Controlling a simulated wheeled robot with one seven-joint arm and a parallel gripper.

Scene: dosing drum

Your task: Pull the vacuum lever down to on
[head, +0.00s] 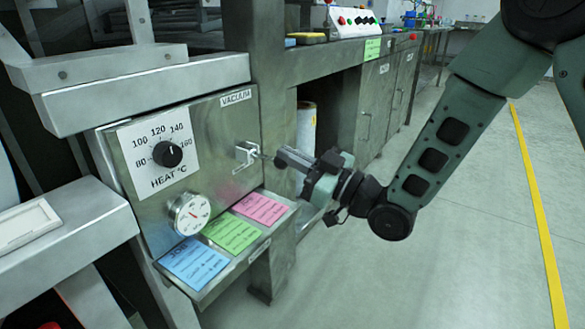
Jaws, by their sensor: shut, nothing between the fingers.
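The vacuum lever (247,153) is a small metal fitting on the steel panel (215,115), below and near the VACUUM label (236,98). A short thin part points out to the right from it. My gripper (280,157) comes in from the right with its fingers shut and empty. Its fingertips are right beside the lever's outer end. I cannot tell whether they touch it. The lever's tip is partly lost against the fingers, and its exact angle is hard to read.
Left of the lever are the heat knob (167,154) and a round gauge (190,214). Below, a ledge (261,247) carries blue, green and pink cards. A steel post (272,70) stands just behind. Open floor (450,250) lies to the right.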

